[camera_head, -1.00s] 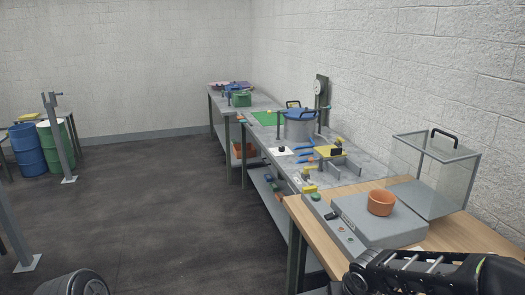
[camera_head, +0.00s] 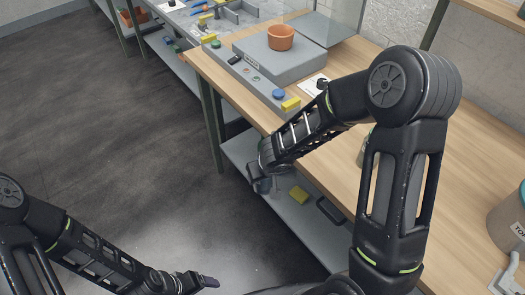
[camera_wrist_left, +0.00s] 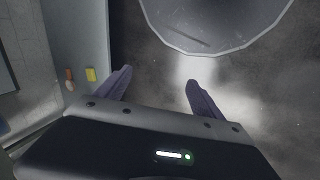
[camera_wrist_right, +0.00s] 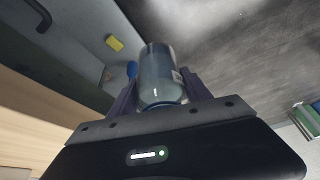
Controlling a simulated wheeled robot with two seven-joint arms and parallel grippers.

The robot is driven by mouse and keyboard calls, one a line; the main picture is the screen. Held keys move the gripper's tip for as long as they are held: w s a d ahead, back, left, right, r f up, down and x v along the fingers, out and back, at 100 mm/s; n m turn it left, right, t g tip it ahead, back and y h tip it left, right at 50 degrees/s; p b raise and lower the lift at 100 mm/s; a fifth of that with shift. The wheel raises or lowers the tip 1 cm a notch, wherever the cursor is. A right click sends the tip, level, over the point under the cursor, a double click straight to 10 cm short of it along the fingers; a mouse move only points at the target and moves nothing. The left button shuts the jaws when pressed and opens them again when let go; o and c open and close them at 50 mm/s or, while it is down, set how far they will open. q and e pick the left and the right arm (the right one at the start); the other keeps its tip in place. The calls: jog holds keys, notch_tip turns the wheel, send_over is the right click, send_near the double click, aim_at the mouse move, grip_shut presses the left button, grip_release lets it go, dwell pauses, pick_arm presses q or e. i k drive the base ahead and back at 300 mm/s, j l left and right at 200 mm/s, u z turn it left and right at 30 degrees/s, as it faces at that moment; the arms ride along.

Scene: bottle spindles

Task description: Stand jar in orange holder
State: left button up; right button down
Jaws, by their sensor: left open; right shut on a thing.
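The orange holder (camera_head: 280,37), a short round cup, stands upright on a grey box-like unit (camera_head: 290,60) on the wooden table. My right gripper (camera_wrist_right: 160,92) is shut on a clear bluish glass jar (camera_wrist_right: 158,68), one finger on each side. In the head view my right gripper (camera_head: 263,180) is beside the table's front edge, below and in front of the holder, well apart from it. The jar is hard to make out there. My left gripper (camera_wrist_left: 158,80) is open and empty; in the head view it is low at the bottom (camera_head: 205,283), over the floor.
A yellow block (camera_head: 290,104) and a blue button (camera_head: 278,94) are at the unit's front. A grey-brown pot (camera_head: 508,215) stands far right. The floor at left is open.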

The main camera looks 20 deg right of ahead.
aim_at(281, 43)
jog(key=i+j, duration=2.05)
jog(key=i+j+z, duration=0.2)
jog(key=z, duration=1)
